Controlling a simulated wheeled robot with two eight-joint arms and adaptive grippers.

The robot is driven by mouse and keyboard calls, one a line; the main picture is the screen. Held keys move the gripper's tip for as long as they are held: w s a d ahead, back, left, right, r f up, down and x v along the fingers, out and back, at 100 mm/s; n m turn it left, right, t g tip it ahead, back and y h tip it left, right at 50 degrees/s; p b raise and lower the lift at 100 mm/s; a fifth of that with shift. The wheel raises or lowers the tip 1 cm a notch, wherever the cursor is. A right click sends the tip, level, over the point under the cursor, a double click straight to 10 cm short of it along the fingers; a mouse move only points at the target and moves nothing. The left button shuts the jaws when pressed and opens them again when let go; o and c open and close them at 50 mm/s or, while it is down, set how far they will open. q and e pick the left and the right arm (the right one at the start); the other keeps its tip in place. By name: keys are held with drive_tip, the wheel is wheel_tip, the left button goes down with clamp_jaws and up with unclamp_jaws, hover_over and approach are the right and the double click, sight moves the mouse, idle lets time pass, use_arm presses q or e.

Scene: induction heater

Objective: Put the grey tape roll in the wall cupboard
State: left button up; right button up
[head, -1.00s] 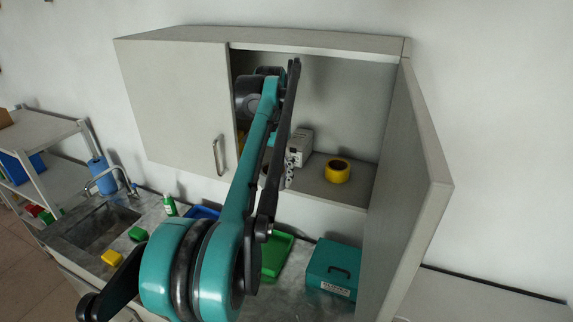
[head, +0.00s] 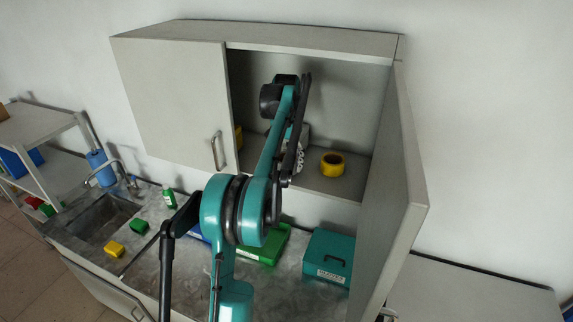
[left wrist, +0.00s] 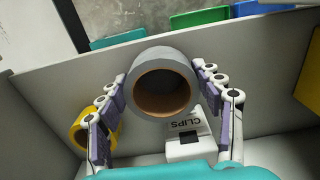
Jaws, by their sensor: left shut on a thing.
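The grey tape roll (left wrist: 160,66) has a brown inner core and sits between the fingers of my left gripper (left wrist: 160,82) in the left wrist view. The gripper is shut on its sides. The wall cupboard (head: 165,95) has its left door shut and its right door (head: 392,190) open. My left arm reaches into the open side, above the shelf (head: 310,180). In the wrist view the roll overlaps the shelf (left wrist: 225,105); I cannot tell if it touches it. My right gripper is out of view.
A yellow tape roll (head: 332,163) and a white clips box (left wrist: 188,142) stand on the shelf near my gripper. Below are a teal case (head: 328,258), a green tray (head: 270,245) and a sink (head: 103,222). Bare shelf shows around the yellow roll.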

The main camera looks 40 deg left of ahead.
use_arm(q)
drive_tip(key=shift+w+f, duration=0.1)
drive_tip(key=shift+f, duration=0.55)
drive_tip(key=shift+w+a+f+p, duration=0.1)
drive_tip(key=shift+w+f+p, duration=0.1)
drive_tip(key=shift+p, duration=0.2)
drive_tip(key=shift+f, duration=0.15)
drive_tip(key=shift+f, duration=0.1)
drive_tip(key=o, duration=0.8)
drive_tip(key=shift+f, duration=0.1)
drive_tip(key=o, duration=0.4)
drive_tip(key=shift+o, duration=0.2)
